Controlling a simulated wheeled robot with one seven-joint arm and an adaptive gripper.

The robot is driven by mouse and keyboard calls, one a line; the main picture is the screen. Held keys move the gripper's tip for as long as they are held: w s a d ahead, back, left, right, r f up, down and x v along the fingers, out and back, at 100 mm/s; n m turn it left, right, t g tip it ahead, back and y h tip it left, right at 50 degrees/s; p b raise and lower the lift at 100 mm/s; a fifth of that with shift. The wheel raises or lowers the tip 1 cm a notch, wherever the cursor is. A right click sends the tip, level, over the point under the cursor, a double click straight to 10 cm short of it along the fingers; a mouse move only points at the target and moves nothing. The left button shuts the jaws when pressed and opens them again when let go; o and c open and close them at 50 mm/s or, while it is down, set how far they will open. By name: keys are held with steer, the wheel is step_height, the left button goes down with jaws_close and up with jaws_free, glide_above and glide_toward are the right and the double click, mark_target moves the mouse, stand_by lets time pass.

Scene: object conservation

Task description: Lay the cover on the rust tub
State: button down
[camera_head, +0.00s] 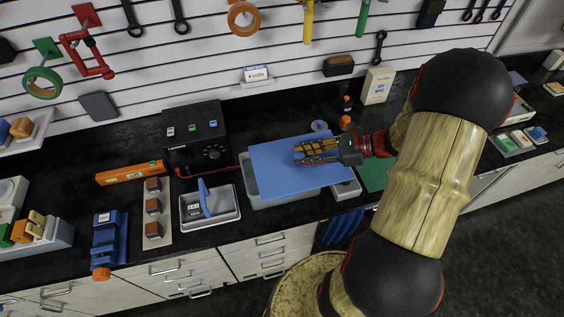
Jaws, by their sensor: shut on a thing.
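The flat blue cover (275,178) lies across the top of a grey tub (247,178) on the black bench, at the middle of the head view. The cover looks shifted to the right, so the tub's left rim and front wall (290,201) show. I cannot tell whether the cover rests on the rim or is held just above it. My gripper (299,154) reaches in from the right over the cover's upper right part and is shut on it. The exact grip point is hidden by the fingers. The tub's inside is mostly hidden.
A black power box (196,135) stands behind left. A grey tray (209,205) with a blue piece is left of the tub. A green mat (374,174) and a small pale box (346,188) lie to the right.

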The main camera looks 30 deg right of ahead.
mark_target(286, 154)
steer(key=w, duration=0.1)
steer(key=w+f, duration=0.1)
steer(key=w+a+f, duration=0.1)
steer(key=w, duration=0.1)
steer(key=w+f, duration=0.1)
steer(key=f, duration=0.1)
steer(key=w+f, duration=0.1)
steer(key=w, duration=0.1)
steer(key=shift+a+f+b, duration=0.2)
steer(key=shift+f+b, duration=0.2)
steer(key=shift+w+a+f, duration=0.1)
steer(key=shift+w+f, duration=0.35)
steer(key=shift+f, duration=0.2)
steer(key=shift+w+f, duration=0.15)
steer(key=shift+f, duration=0.7)
steer(key=shift+w+f, duration=0.1)
steer(key=shift+f, duration=0.75)
steer(key=shift+f+b, duration=0.1)
steer(key=shift+b, duration=0.2)
steer(key=shift+f, duration=0.25)
steer(key=c, duration=1.6)
jaws_free()
steer(key=shift+c, duration=0.2)
steer(key=shift+o, duration=0.7)
steer(key=shift+r, duration=0.1)
